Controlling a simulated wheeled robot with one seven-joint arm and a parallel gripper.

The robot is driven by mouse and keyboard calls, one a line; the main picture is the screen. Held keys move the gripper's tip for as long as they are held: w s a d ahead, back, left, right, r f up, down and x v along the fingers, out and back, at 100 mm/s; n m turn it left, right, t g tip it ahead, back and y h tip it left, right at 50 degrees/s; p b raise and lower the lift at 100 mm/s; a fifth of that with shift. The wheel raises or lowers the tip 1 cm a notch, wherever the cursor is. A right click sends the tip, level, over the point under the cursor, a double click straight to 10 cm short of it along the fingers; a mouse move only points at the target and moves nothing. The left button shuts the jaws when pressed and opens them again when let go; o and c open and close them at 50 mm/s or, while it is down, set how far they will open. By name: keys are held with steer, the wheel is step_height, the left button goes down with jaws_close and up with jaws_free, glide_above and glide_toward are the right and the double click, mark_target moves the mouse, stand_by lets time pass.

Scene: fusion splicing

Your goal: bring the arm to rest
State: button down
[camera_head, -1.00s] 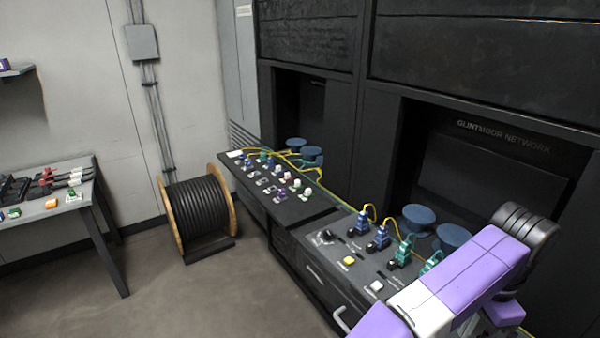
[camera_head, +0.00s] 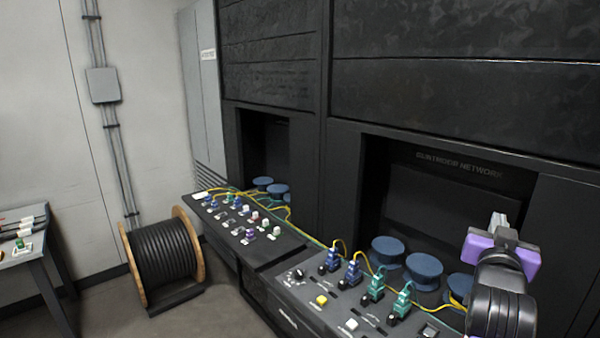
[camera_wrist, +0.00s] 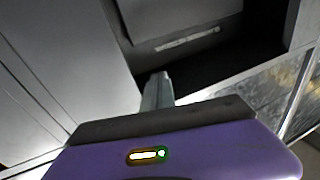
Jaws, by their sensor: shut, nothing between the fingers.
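My arm shows at the lower right of the head view, with a black joint and a purple hand in front of the dark rack. My gripper (camera_head: 497,220) is at the hand's upper end, its grey fingers together and raised above the bench. In the wrist view the fingers of my gripper (camera_wrist: 158,88) stand closed beyond the purple hand, with nothing between them. No object touches the fingers in either view.
A bench (camera_head: 262,279) with blue and green connectors, yellow fibres and buttons runs along the rack. Blue round spools (camera_head: 424,268) stand in the rack openings. A black cable drum (camera_head: 163,256) stands on the floor. A side table (camera_head: 22,258) is at the left.

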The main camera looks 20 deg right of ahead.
steer(key=s+a+f+n+t+y, duration=0.2)
steer(key=a+f+n+t+y, duration=0.15)
steer(key=a, duration=0.35)
steer(key=s+a+f+n+t+y+b, duration=0.1)
steer(key=s+a+f+n+t+y, duration=0.15)
steer(key=a+n+y, duration=0.4)
steer(key=s+a+f+n+t+y, duration=0.1)
steer(key=s+a+f+n+t, duration=0.2)
steer(key=a, duration=0.6)
steer(key=s+a+f+g+y, duration=0.1)
steer(key=s+a+f, duration=0.3)
steer(key=s, duration=0.4)
steer(key=s+a+f+m+g+y+b, duration=0.1)
steer(key=s+a+f+g, duration=0.1)
steer(key=s+a+f, duration=0.3)
steer(key=s+a+f+g+y+b, duration=0.1)
steer(key=s+a+f+g+y, duration=0.1)
steer(key=s+a+f, duration=0.2)
steer(key=s+f, duration=0.3)
steer(key=s, duration=0.5)
steer(key=shift+a+f+m, duration=0.15)
steer(key=shift+f+m, duration=0.2)
steer(key=shift+m, duration=0.05)
steer(key=shift+w, duration=0.1)
